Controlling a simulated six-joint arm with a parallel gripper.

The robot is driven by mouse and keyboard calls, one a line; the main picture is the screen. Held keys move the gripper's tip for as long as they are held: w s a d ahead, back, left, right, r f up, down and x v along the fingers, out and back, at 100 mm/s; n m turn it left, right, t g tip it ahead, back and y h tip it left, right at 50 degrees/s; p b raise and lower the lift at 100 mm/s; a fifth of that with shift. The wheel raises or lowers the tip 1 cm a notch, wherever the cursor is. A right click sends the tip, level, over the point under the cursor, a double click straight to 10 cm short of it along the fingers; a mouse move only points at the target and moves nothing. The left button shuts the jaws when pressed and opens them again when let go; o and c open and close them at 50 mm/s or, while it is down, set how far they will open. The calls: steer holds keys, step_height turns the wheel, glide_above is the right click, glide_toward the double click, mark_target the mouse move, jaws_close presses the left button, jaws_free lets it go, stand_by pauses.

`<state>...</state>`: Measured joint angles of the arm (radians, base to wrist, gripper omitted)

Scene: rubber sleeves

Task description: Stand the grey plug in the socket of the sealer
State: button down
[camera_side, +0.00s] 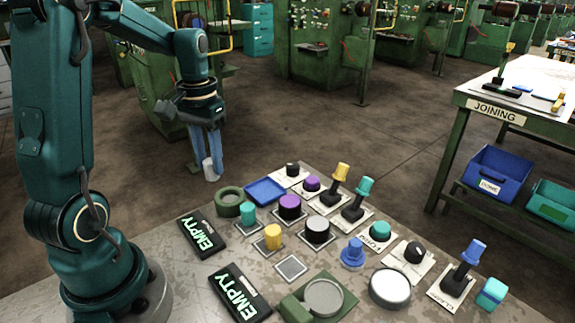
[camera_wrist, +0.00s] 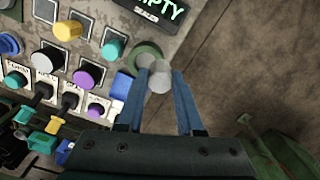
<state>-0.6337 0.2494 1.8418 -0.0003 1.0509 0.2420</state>
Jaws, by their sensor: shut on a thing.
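The grey plug (camera_side: 209,170) is held between the blue fingers of my gripper (camera_side: 212,163), raised at the far left edge of the work table. In the wrist view, the grey plug (camera_wrist: 155,78) sits between the fingertips (camera_wrist: 161,72), with the green ring (camera_wrist: 147,52) partly hidden behind it. The green ring (camera_side: 229,207) stands on the table beside a display reading EMPTY (camera_side: 203,236). The wrist view shows a display marked EMPTY and SEALER (camera_wrist: 150,14) next to that ring. The plug is apart from the ring, and its lower end is clear of the table.
A blue tray (camera_side: 265,190) lies right of the ring. Close by are a teal plug (camera_side: 248,213), a yellow plug (camera_side: 272,237) and several knobs and levers. A second EMPTY display (camera_side: 240,294) and a green base with a grey disc (camera_side: 323,298) are at the front.

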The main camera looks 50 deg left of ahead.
steer(key=shift+w+d+f, duration=0.45)
steer(key=shift+w, duration=0.15)
steer(key=shift+w+d+f, duration=0.4)
steer(key=shift+w, duration=0.15)
steer(key=shift+f, duration=2)
steer(key=c, duration=0.5)
jaws_free()
steer(key=shift+f, duration=0.15)
steer(key=shift+c, duration=0.2)
step_height(320, 180, up, 12)
steer(key=s+d+m+t, duration=0.2)
steer(key=s+d, duration=0.3)
steer(key=d, duration=0.2)
steer(key=s+d+m+t, duration=0.2)
steer(key=s+d+t, duration=0.1)
steer(key=d, duration=0.4)
steer(key=shift+s+d+t, duration=0.2)
steer(key=shift+s+t, duration=0.1)
steer(key=shift+s, duration=0.55)
